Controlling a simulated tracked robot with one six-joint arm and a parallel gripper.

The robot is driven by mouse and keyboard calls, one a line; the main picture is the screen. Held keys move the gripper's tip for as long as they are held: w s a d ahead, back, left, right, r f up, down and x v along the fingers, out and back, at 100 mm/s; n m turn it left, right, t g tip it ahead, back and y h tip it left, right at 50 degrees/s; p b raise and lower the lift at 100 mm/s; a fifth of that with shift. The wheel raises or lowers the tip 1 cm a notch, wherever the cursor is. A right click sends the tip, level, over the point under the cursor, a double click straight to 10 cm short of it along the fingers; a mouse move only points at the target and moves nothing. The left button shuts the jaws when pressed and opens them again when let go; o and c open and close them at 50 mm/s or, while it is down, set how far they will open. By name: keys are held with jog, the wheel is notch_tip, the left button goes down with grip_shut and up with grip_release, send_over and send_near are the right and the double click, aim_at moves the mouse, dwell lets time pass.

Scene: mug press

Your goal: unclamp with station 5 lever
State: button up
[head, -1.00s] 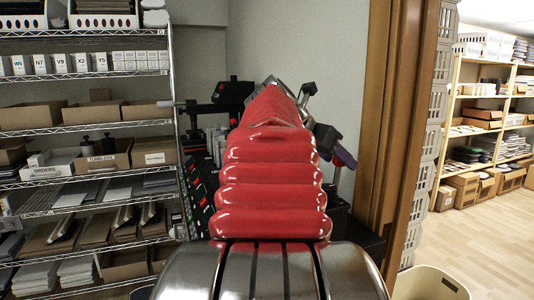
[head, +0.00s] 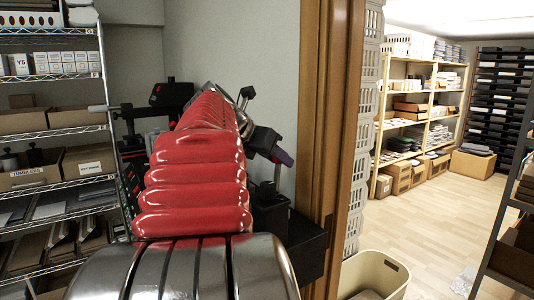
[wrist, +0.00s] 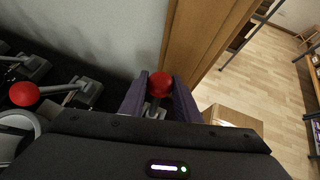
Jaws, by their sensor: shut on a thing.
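My gripper (wrist: 159,80) is shut on a lever's red ball knob (wrist: 161,84) in the wrist view, with a purple finger on each side. The lever's metal shaft (wrist: 153,107) shows just below the knob; its base is hidden by my gripper. A second lever with a red knob (wrist: 23,93) lies to the left, untouched, beside a pale round part (wrist: 16,130). No station number is readable.
A wooden door frame (head: 322,130) stands close to the right of my gripper, with a grey wall (head: 235,50) behind. Dark press equipment (head: 172,93) stands left of my arm. A wire shelf (head: 55,131) is further left. A beige bin (head: 374,275) stands at right; open floor lies beyond.

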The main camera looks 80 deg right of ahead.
jog(key=shift+w+a, duration=0.75)
jog(key=shift+a, duration=0.15)
jog(key=shift+w+a, duration=0.1)
jog(key=shift+w+a+f, duration=0.2)
jog(key=shift+w+a, duration=0.5)
jog(key=shift+a, duration=0.1)
